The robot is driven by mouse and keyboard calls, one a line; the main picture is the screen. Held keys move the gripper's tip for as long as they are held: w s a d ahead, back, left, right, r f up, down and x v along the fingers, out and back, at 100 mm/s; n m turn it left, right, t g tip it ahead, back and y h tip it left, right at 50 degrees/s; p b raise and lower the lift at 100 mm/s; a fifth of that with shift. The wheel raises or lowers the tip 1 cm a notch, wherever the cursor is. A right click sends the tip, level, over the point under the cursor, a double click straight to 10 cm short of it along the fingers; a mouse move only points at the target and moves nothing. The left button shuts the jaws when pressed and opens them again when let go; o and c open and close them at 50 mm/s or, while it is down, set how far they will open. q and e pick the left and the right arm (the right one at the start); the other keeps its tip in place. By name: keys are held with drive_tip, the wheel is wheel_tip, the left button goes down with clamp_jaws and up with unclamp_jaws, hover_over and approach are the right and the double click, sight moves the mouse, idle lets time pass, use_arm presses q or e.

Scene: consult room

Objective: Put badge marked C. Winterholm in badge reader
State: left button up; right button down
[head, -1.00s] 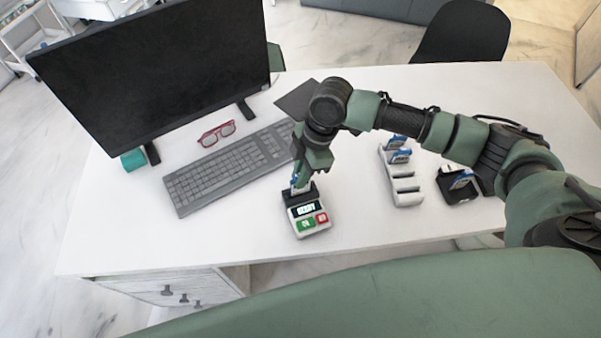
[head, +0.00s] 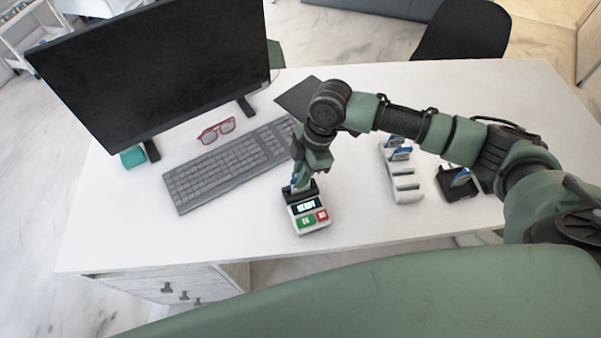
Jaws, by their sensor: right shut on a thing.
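The badge reader (head: 309,217) stands on the white desk near its front edge, with a small display, a green key and a red key. My right gripper (head: 299,186) points down just over the reader's dark rear slot part. It is shut on a badge (head: 294,189), of which only a small blue and white piece shows. The badge's lower edge is at the slot; I cannot tell how deep it sits, and its name cannot be read. My left gripper is not in view.
A white rack (head: 403,184) with several slots holds blue and white badges. A black holder (head: 457,184) with another badge stands to its right. A keyboard (head: 228,166), red glasses (head: 216,131) and a large monitor (head: 150,75) are on the left. The desk's front left is clear.

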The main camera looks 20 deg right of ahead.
drive_tip(key=shift+f, duration=0.8)
drive_tip(key=c, duration=1.3)
unclamp_jaws()
drive_tip(key=shift+o, duration=0.2)
drive_tip(key=shift+o, duration=0.9)
drive_tip(key=shift+r, duration=0.15)
drive_tip(key=shift+r+p, duration=3.45)
drive_tip(key=shift+p, duration=0.2)
